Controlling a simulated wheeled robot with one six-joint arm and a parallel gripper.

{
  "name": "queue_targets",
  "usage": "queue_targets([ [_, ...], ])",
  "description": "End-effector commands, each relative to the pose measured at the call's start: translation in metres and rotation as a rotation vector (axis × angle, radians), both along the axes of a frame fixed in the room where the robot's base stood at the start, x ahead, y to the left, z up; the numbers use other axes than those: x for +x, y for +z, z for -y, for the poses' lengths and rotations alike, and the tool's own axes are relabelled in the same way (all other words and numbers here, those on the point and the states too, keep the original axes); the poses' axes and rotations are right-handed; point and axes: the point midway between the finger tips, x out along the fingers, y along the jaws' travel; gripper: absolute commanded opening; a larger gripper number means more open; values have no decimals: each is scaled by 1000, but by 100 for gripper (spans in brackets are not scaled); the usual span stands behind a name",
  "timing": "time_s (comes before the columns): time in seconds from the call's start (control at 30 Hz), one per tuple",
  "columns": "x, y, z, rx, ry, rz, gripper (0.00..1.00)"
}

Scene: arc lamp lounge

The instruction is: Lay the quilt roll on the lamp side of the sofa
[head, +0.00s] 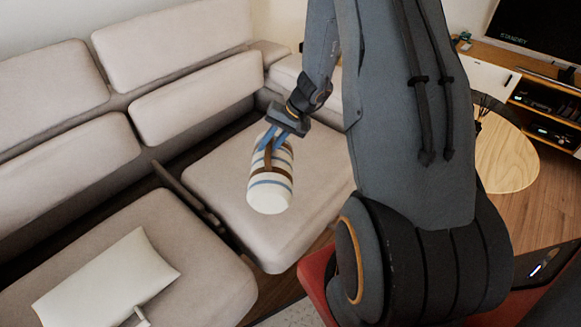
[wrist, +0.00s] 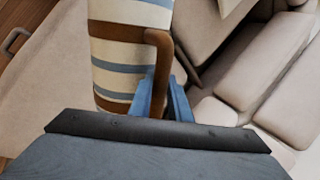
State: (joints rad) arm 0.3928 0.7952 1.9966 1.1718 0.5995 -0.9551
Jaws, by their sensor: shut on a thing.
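The quilt roll (head: 271,178) is a cream cylinder with blue and brown stripes and a brown handle. My gripper (head: 284,138) is shut on it at its upper side in the head view. In the wrist view my gripper's blue fingers (wrist: 163,100) close on the brown handle (wrist: 160,62) of the roll (wrist: 118,50). The roll is over the right seat cushion (head: 225,170) of the sofa (head: 185,60). I cannot tell whether it touches the cushion. No lamp shows in either view.
A white pillow (head: 108,277) lies on the near left seat cushion. A dark gap (head: 190,200) runs between the two seats. A round wooden table (head: 505,160) and a low TV cabinet (head: 545,105) stand at the right. The right seat around the roll is clear.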

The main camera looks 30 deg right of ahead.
Motion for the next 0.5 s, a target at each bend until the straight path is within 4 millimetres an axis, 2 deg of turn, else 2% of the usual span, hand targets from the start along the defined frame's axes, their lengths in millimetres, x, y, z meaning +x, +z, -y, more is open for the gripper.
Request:
queue_targets([
  [0.03,11,-7,15,-3,-68,5,0],
  [0.2,37,-16,61,1,-304,11,0],
  [0.4,55,-22,109,16,-533,17,0],
  [0.5,60,-23,125,23,-612,19,0],
])
